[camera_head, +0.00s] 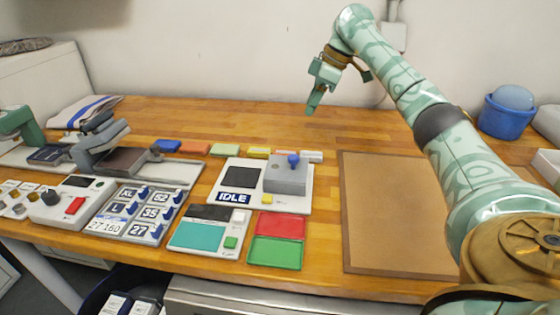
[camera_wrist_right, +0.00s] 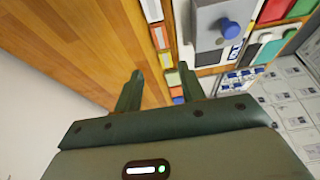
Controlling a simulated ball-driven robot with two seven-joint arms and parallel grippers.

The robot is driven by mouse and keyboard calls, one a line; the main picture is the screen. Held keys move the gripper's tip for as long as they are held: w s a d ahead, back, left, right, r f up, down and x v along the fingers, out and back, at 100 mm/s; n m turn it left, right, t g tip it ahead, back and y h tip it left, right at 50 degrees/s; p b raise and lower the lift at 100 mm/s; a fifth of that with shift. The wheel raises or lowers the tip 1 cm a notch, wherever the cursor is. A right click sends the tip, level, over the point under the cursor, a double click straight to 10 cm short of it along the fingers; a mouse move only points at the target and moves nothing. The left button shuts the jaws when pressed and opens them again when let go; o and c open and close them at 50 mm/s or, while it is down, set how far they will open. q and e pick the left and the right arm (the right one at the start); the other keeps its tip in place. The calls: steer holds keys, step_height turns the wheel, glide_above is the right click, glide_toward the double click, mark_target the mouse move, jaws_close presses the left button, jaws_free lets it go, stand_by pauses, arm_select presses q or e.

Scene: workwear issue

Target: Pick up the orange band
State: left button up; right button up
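A row of small flat coloured bands lies on the wooden bench. A red-orange band (camera_head: 193,148) lies between the blue and green ones; it also shows in the wrist view (camera_wrist_right: 176,91). Another orange-red band (camera_head: 285,154) with a pale label lies between the yellow and white ones; it also shows in the wrist view (camera_wrist_right: 158,38). I cannot tell which is the task's orange band. My right gripper (camera_head: 311,106) is above the bench behind the row, empty, its fingers apart in the wrist view (camera_wrist_right: 158,88). I do not make out my left gripper.
A white unit marked IDLE (camera_head: 235,198) with a grey block and blue knob stands in front of the row. A brown mat (camera_head: 400,220) lies at right. Red and green trays (camera_head: 274,253) are at the front. A blue bin (camera_head: 505,118) stands at back right. The rear bench is clear.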

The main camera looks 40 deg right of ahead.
steer(key=b, duration=0.7)
glide_above(286, 152)
steer(key=s+d, duration=0.2)
step_height(286, 152, down, 10)
steer(key=shift+s+a+r, duration=0.1)
steer(key=shift+a+r, duration=0.05)
steer(key=shift+a+f, duration=0.15)
steer(key=shift+f, duration=0.05)
steer(key=b+x, duration=0.2)
steer(key=b, duration=0.1)
steer(key=shift+f, duration=0.3)
steer(key=shift+w+b+x, duration=0.2)
steer(key=shift+b+x, duration=0.85)
steer(key=shift+x, duration=0.2)
steer(key=shift+w, duration=0.1)
steer(key=shift+r, duration=0.25)
arm_select(q)
step_height(286, 152, down, 10)
steer(key=s+a+g, duration=0.1)
steer(key=s+a, duration=0.1)
steer(key=s, duration=0.1)
steer(key=shift+a+m+y, duration=0.3)
steer(key=shift+a+m, duration=0.1)
arm_select(e)
steer(key=c, duration=0.7)
